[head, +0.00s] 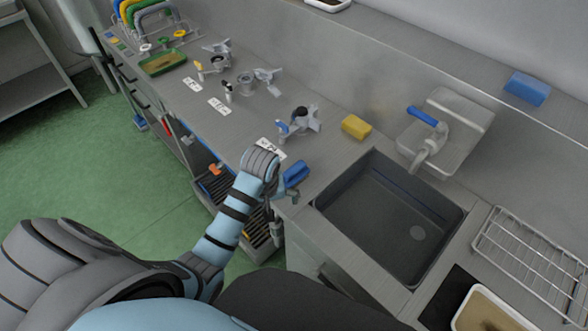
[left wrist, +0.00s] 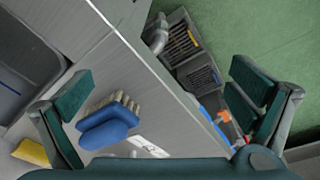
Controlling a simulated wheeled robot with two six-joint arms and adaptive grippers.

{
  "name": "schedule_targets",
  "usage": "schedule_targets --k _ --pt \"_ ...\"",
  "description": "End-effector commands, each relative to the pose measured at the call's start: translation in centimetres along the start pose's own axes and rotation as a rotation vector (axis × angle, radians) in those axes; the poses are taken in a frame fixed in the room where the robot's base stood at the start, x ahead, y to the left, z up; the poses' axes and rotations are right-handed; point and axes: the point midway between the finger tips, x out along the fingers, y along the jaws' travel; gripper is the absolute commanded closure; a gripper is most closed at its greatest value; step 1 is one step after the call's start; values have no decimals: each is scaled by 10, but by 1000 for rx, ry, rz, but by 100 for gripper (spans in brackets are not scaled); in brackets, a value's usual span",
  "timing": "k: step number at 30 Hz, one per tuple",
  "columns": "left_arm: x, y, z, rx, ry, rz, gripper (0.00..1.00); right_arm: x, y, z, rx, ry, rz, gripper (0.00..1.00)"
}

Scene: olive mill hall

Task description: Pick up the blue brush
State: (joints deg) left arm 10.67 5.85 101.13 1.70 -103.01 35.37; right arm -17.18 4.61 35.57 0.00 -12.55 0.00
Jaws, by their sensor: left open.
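The blue brush (head: 296,173) lies on the steel counter near its front edge, left of the sink. In the left wrist view the brush (left wrist: 107,133) shows its blue back and pale bristles, nearer the left finger than the right. My left gripper (head: 282,198) is at the counter's front edge beside the brush and partly hides it in the head view. The left wrist view shows the same gripper (left wrist: 160,88) with its fingers wide apart and nothing held. I cannot tell its exact height above the brush. My right gripper is not in view.
The sink (head: 385,215) lies right of the brush, with a yellow sponge (head: 356,127) behind it. White labels, such as one (head: 270,149) near the brush, and metal parts (head: 303,121) stand along the counter. A wire rack (head: 535,250) is at right. Crates (left wrist: 190,55) stand below the counter edge.

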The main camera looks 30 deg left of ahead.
Motion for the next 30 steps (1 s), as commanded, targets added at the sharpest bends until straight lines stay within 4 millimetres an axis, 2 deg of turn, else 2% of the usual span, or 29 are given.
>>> schedule_targets --k 1,5,9,13,15,17,19,24,30 --pt "-4 10 -15 -53 -9 -1 0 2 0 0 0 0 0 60" --pt "-24 36 -52 -227 -54 -19 0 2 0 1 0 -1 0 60" --pt "-60 62 -89 -416 -102 -43 0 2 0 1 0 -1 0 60" --pt "-95 78 -111 -555 -139 -67 0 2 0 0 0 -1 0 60" --pt "-101 83 -116 -600 -151 -77 0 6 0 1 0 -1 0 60" --pt "-94 83 -116 -616 -156 -82 0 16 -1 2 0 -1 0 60" --pt "-75 83 -112 -618 -157 -84 0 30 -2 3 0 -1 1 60" --pt "-36 81 -105 -616 -157 -84 0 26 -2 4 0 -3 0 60" --pt "-8 81 -101 -615 -155 -82 0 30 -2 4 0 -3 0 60"
